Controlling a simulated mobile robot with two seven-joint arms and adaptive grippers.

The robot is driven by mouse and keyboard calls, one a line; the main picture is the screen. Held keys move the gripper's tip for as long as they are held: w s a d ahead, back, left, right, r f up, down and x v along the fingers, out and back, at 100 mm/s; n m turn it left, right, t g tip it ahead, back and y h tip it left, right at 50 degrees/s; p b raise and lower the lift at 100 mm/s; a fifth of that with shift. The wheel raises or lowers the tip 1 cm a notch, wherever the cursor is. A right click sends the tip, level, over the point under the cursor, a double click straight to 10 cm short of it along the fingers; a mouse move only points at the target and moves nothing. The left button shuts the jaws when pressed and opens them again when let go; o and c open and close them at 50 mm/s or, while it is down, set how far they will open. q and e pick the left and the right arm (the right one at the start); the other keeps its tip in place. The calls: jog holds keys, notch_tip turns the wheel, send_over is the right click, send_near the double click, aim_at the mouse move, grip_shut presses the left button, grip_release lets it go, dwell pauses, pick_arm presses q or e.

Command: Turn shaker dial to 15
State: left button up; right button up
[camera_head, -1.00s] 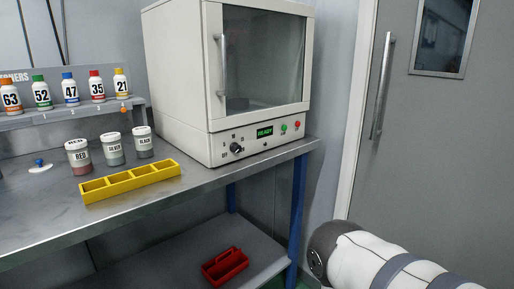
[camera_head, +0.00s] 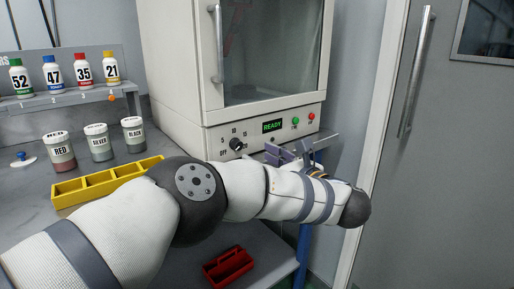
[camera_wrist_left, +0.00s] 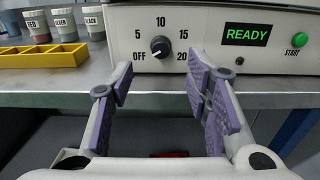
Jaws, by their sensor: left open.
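The shaker (camera_head: 262,75) is a white cabinet with a glass door standing on the metal bench. Its black dial (camera_head: 237,144) is on the lower front panel. In the left wrist view the dial (camera_wrist_left: 161,46) sits among the marks OFF, 5, 10, 15 and 20, and its white pointer mark is toward OFF at lower left. The display (camera_wrist_left: 247,34) reads READY. My left gripper (camera_head: 287,152) is open and empty in front of the panel, right of the dial in the head view. In the left wrist view its purple-padded fingers (camera_wrist_left: 165,85) are spread below the dial, apart from it.
A green START button (camera_wrist_left: 299,40) is right of the display. A yellow tray (camera_head: 100,183) and RED, SILVER and BLACK jars (camera_head: 99,142) stand on the bench at left. Numbered bottles (camera_head: 65,74) stand on a shelf behind. A red caddy (camera_head: 228,267) is on the lower shelf.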

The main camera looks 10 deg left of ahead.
aim_at(240, 145)
pick_arm(q)
jog(key=x, duration=0.7)
jog(key=shift+w+a+f, duration=0.15)
jog(key=shift+a, duration=0.05)
jog(key=shift+w+a, duration=0.3)
grip_shut()
